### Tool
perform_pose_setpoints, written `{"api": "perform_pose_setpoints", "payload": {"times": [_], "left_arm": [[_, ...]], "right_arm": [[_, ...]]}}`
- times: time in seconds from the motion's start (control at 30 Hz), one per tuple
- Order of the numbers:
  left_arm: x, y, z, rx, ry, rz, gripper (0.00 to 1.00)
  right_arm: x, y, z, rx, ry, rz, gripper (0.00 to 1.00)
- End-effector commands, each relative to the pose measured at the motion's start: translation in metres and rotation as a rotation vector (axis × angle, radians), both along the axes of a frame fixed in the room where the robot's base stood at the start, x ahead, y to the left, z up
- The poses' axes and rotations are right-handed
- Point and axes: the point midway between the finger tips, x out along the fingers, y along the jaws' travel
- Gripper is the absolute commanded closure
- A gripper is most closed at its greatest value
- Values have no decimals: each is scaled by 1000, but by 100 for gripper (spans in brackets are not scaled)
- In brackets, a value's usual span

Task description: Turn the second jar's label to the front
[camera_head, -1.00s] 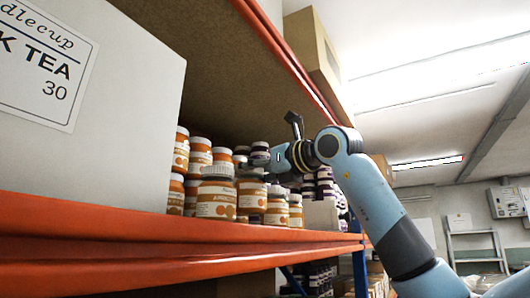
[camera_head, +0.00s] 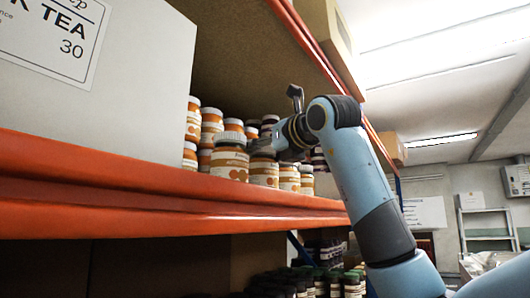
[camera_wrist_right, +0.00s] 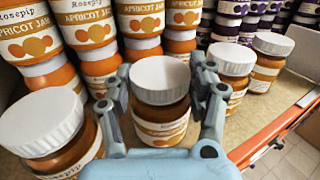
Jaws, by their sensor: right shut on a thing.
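Several apricot jam jars with white lids and orange-and-cream labels stand in a front row on the orange-edged shelf (camera_head: 150,203). My right gripper (camera_head: 258,150) reaches in from the right over the row in the head view. In the wrist view my right gripper (camera_wrist_right: 160,108) has its fingers on both sides of the second jar from the left (camera_wrist_right: 160,92) and is shut on it. That jar (camera_head: 264,172) stands upright. Part of its label shows on the near side, below the lid; the rest is hidden. My left gripper is not in view.
The first jar (camera_wrist_right: 45,135) stands close left of the gripper, and other front jars (camera_wrist_right: 232,62) stand to the right. Stacked jam jars (camera_wrist_right: 92,35) fill the space behind. A large white carton (camera_head: 90,90) stands left on the shelf. Bare shelf board (camera_wrist_right: 282,92) shows at right.

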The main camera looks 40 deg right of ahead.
Motion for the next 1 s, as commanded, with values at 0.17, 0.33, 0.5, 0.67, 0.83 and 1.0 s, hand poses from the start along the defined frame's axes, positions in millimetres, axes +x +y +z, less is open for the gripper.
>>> {"api": "perform_pose_setpoints", "payload": {"times": [0.17, 0.33, 0.5, 0.67, 0.83, 1.0], "left_arm": [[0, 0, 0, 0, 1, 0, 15], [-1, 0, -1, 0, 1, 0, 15], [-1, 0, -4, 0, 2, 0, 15], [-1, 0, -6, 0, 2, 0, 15], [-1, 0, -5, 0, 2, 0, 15], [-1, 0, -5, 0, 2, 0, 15]], "right_arm": [[-1, 0, 2, 0, -5, 1, 100], [-1, 0, 1, 0, -5, 1, 100], [0, 0, -2, 0, -5, 1, 100], [0, 0, -4, 0, -4, 2, 100], [0, 0, -4, 0, -2, 2, 100], [0, 0, -4, 0, -1, 2, 20]]}}
